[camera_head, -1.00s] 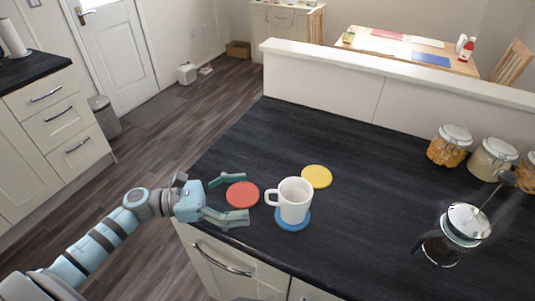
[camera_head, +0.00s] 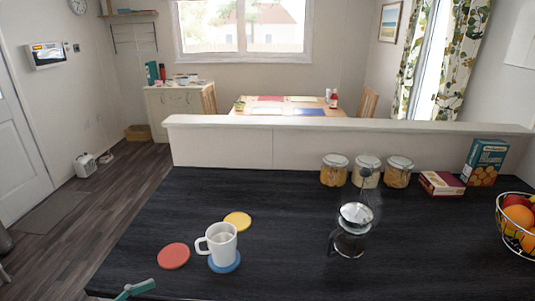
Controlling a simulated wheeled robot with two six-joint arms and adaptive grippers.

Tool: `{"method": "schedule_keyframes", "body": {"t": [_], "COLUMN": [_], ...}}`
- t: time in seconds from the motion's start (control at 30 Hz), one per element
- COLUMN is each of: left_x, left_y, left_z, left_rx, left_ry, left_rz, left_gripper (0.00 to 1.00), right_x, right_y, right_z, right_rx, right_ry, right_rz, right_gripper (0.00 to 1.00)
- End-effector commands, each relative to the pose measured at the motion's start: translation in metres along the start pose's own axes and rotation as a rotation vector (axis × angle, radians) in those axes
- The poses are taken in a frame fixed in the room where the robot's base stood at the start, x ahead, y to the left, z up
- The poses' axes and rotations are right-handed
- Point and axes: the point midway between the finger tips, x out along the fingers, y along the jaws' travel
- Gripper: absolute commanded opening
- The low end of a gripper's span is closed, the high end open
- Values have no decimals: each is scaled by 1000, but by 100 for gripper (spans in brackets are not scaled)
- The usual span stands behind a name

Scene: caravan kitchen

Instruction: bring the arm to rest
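A white mug (camera_head: 221,241) stands upright on a blue coaster (camera_head: 225,264) on the dark worktop (camera_head: 290,220). Its handle points left. A red coaster (camera_head: 173,256) lies to the left of the mug, and a yellow coaster (camera_head: 238,221) lies behind it. Only a teal finger of my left gripper (camera_head: 136,289) shows at the bottom left edge, in front of the red coaster and apart from the mug. The rest of that gripper and its arm are out of the frame, so its opening cannot be judged. My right gripper is not in view.
A glass French press (camera_head: 351,232) stands right of the mug. Several lidded jars, including one with pale contents (camera_head: 366,172), a blue box (camera_head: 483,162), a red box (camera_head: 441,184) and a wire fruit bowl (camera_head: 516,226) stand farther right. A raised ledge (camera_head: 300,125) borders the worktop behind.

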Motion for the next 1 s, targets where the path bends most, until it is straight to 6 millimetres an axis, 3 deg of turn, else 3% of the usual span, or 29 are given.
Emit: {"method": "schedule_keyframes", "body": {"t": [0.37,0.57,0.67,0.77,0.87,1.0], "left_x": [18,12,0,-20,-43,-74], "left_y": [26,50,63,72,67,26], "left_z": [15,18,10,-10,-44,-105], "left_rx": [-289,-601,-850,-1144,-1486,-1969], "left_ry": [-155,-317,-447,-601,-772,-1039], "left_rz": [215,420,566,733,918,1206], "left_gripper": [85,85,85,85,85,85], "right_x": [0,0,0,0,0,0], "right_y": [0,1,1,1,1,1], "right_z": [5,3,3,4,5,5], "right_rx": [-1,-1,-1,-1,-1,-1], "right_ry": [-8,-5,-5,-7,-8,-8], "right_rz": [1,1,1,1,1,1], "right_gripper": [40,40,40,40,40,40]}}
